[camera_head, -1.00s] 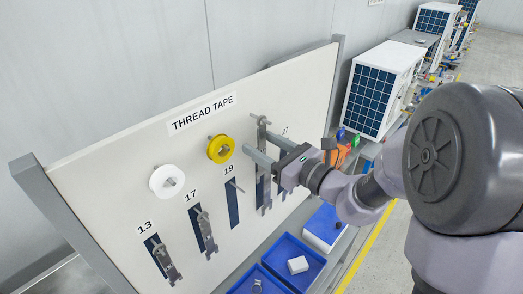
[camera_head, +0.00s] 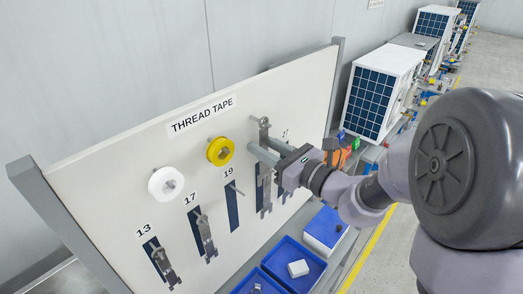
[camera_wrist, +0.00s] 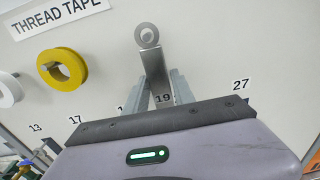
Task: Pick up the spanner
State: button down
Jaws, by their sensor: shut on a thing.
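The spanner (camera_head: 264,130) is a grey metal bar, upright against the white board, with a ring at its top. The ring appears to sit over a peg. In the wrist view the spanner (camera_wrist: 152,62) shows its ring and shank, with the number 19 low on the shank. My gripper (camera_head: 258,143) is shut on the shank below the ring, one finger on each side. In the wrist view the gripper (camera_wrist: 162,88) hides the lower part of the spanner.
A yellow tape roll (camera_head: 220,151) and a white one (camera_head: 166,183) hang left of my gripper. A bare blue outline (camera_head: 232,207) lies under the label 19. Other spanners hang at 13 (camera_head: 165,266) and 17 (camera_head: 205,235). Blue trays (camera_head: 270,262) stand below the board.

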jog(key=b+v, duration=0.3)
jog(key=v, duration=1.4)
jog(key=shift+d, duration=0.2)
